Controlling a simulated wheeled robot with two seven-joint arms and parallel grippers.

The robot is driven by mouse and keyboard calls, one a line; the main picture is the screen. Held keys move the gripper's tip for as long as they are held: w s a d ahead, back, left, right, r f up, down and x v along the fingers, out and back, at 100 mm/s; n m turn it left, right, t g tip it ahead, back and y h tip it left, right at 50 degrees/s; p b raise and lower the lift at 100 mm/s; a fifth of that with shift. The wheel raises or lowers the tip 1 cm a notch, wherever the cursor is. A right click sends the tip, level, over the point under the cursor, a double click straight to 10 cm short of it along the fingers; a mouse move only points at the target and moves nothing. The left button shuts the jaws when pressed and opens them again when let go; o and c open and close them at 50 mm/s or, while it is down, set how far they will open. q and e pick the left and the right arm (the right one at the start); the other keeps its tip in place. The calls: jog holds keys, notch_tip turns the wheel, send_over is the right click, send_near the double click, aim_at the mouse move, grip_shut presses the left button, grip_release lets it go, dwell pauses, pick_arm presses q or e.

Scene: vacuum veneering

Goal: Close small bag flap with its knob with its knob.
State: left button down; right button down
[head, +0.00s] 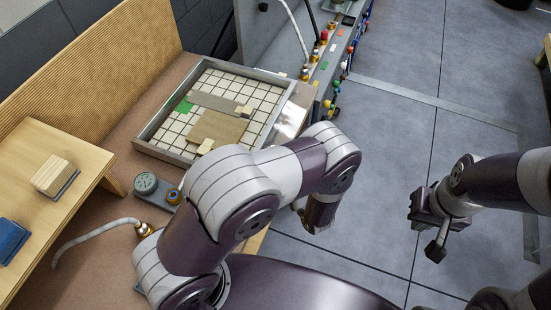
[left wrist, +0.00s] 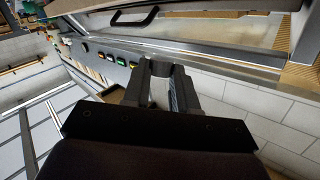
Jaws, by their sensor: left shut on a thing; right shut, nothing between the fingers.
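The shallow grey-framed tray (head: 160,130) with a white gridded bed stands on the bench in the head view. A shiny pale sheet (head: 292,118) at its right edge may be the small bag flap; my left arm covers part of it. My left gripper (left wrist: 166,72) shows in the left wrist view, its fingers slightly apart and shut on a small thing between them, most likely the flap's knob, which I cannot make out. My right gripper (head: 428,222) is shut and empty over the floor at the right.
Thin wooden sheets (head: 220,126) and a green patch (head: 184,105) lie on the tray. A small wooden table (head: 60,150) and a grey device (head: 150,184) stand left. Free floor lies right.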

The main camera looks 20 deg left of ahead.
pick_arm(q)
notch_tip(320, 180, down, 2)
jog(key=m+t+y+b, duration=0.1)
jog(key=b, duration=0.1)
jog(key=m+t+y+b, duration=0.1)
jog(key=b, duration=0.2)
jog(key=shift+f+m, duration=0.25)
jog(key=shift+m, duration=0.15)
jog(key=shift+f+m+t+b, duration=0.15)
jog(key=shift+m+t+b, duration=0.55)
jog(key=shift+t+b, duration=0.15)
jog(key=shift+y, duration=0.3)
jog(key=c, duration=0.9)
grip_release()
